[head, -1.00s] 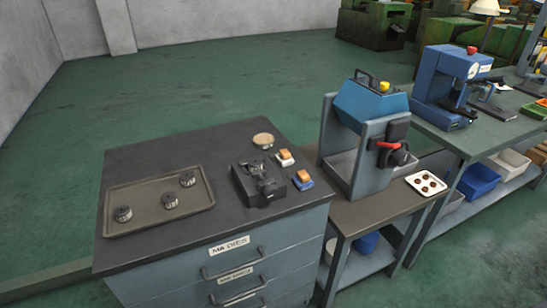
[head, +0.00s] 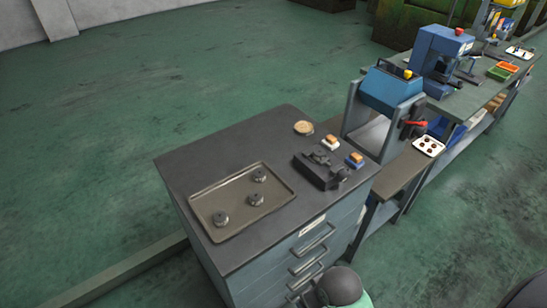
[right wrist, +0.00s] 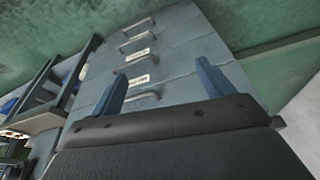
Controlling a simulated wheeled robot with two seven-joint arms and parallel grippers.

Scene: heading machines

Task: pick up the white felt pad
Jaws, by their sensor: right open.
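A small white pad with an orange-brown block on top (head: 330,144) lies on the dark cabinet top, near its back right edge. I take it for the white felt pad. A similar blue pad with an orange-brown block (head: 355,160) lies just to its right. My right gripper (right wrist: 162,82) is open and empty in the right wrist view, its two blue fingers apart in front of the cabinet's drawer fronts. No pad shows in that view. My left gripper is not in view.
The cabinet top (head: 205,155) also bears a tray (head: 235,232) with three round dies, a black vise-like fixture (head: 320,170) beside the pads, and a round tan disc (head: 303,128). A blue press (head: 390,90) stands to the right. Drawer handles (head: 308,262) stick out in front.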

